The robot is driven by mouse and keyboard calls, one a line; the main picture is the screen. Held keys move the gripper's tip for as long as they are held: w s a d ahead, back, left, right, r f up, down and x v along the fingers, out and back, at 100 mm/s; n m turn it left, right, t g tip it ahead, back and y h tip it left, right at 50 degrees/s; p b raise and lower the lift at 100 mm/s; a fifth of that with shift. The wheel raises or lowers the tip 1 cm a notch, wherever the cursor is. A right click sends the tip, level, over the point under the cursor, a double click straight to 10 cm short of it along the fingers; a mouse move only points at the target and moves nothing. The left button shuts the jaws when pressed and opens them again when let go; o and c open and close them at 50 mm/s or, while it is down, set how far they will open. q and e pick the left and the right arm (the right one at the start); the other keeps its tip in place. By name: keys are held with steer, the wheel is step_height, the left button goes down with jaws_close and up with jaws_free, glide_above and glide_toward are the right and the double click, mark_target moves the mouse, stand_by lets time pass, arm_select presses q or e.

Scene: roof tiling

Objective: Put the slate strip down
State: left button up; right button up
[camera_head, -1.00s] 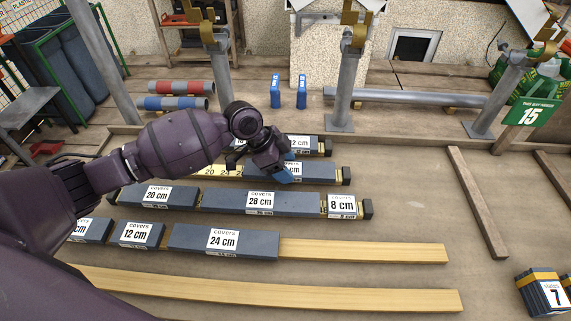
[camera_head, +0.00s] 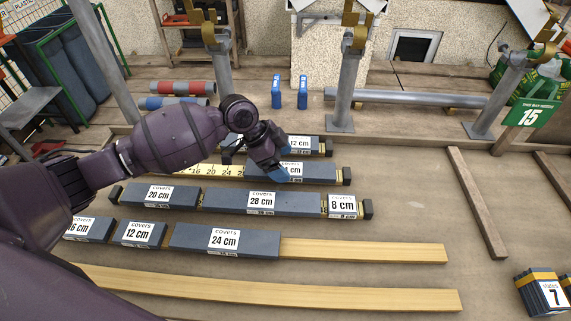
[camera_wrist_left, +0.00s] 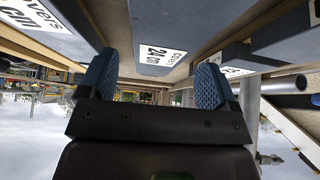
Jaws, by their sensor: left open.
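The slate strip (camera_head: 320,174), a dark grey bar with a white label partly hidden by my gripper, lies in the second row from the back. In the left wrist view the strip (camera_wrist_left: 180,12) shows beyond the fingers with its label reading 24 cm. My left gripper (camera_head: 278,175) is over the strip's left part in the head view. In the left wrist view the gripper (camera_wrist_left: 155,85) has its blue fingertips spread wide, with nothing held between them. Whether a fingertip touches the strip cannot be told. My right gripper is not in view.
A numbered wooden batten (camera_head: 205,170) shows left of the strip. A 28 cm strip (camera_head: 235,199) and an 8 cm strip (camera_head: 342,206) lie in the row in front. A nearer 24 cm strip (camera_head: 190,238) lies on another batten. Loose wood (camera_head: 478,205) lies at right, with bare deck around it.

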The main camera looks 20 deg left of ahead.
arm_select(q)
steer(key=p+v, duration=0.1)
steer(key=v, duration=0.9)
